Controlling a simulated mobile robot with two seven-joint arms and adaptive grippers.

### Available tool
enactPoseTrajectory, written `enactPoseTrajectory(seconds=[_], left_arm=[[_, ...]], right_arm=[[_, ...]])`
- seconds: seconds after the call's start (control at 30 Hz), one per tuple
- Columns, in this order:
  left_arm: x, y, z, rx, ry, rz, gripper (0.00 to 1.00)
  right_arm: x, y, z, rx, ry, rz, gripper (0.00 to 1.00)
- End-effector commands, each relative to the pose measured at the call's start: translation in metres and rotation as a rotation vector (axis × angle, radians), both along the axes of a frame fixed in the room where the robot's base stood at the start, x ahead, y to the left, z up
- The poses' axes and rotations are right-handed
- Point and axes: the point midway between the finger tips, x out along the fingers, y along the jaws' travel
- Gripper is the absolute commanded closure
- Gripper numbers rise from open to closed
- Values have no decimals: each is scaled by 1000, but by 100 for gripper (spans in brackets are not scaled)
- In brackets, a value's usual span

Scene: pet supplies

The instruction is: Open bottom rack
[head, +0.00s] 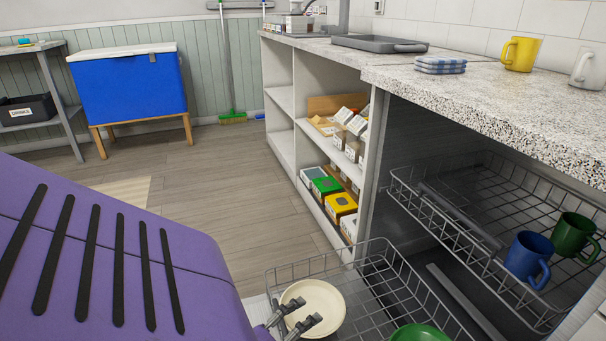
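The bottom rack (392,262) is a grey wire basket at the lower right. It sticks out from under the counter past the side panel and is cut off by the picture's lower edge. A cream plate or bowl (327,297) and a green dish (419,333) lie in it. My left gripper (311,309) is at the rack's left, outer end, its fingertips in front of the cream dish. Its two fingers are apart. I cannot tell whether it touches the rack's rim. My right gripper is not in view.
An upper wire rack (423,213) under the counter holds a blue mug (528,258) and a green mug (573,235). Open shelves (283,97) with boxes stand beyond the side panel. A blue chest (130,88) stands far left. The wooden floor (215,175) between is clear.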

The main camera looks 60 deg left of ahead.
Motion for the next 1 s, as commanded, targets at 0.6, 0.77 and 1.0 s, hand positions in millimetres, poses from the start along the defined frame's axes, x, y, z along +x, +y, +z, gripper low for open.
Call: enactPoseTrajectory(seconds=[0.6, 0.77, 1.0], left_arm=[[-35, -12, 26, 6, -28, -10, 77], [-47, -16, 26, 5, -24, -9, 80], [-63, -20, 29, 3, -21, -9, 80]], right_arm=[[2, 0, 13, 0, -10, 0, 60], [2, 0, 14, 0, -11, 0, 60], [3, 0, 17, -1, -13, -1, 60]])
